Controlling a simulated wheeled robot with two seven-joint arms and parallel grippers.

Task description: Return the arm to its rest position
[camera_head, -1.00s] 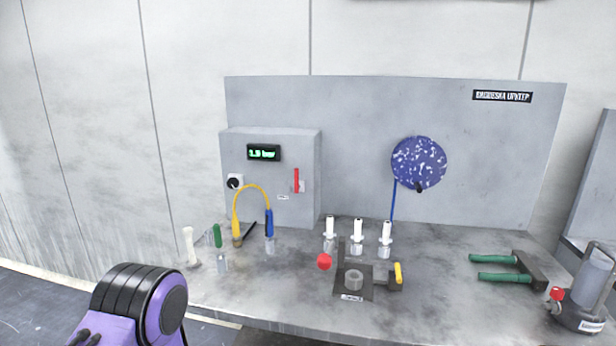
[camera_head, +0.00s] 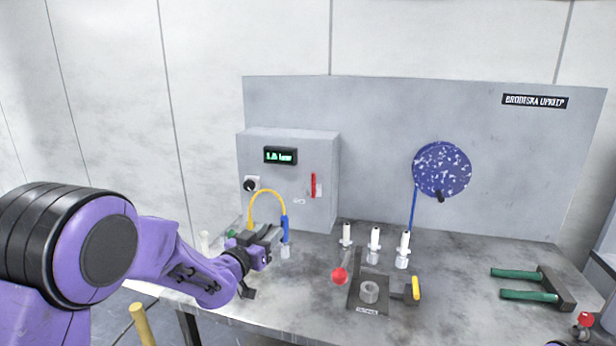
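My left arm comes in from the left, its purple and black links stretched over the front left of the bench (camera_head: 450,285). My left gripper (camera_head: 268,238) is dark grey and seen from behind, at the bench's left part. It overlaps the view of the yellow hose (camera_head: 266,193) and lies just left of the blue connector (camera_head: 285,229). I cannot tell if it touches either, and its fingertips are too unclear to tell open from shut. My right gripper is not in view.
A grey control box (camera_head: 328,170) with a lit display stands behind. Several white-topped bottles (camera_head: 375,240), a fixture with a red knob (camera_head: 340,276), a blue speckled disc (camera_head: 441,168) and a green-handled tool (camera_head: 520,274) are right of the arm.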

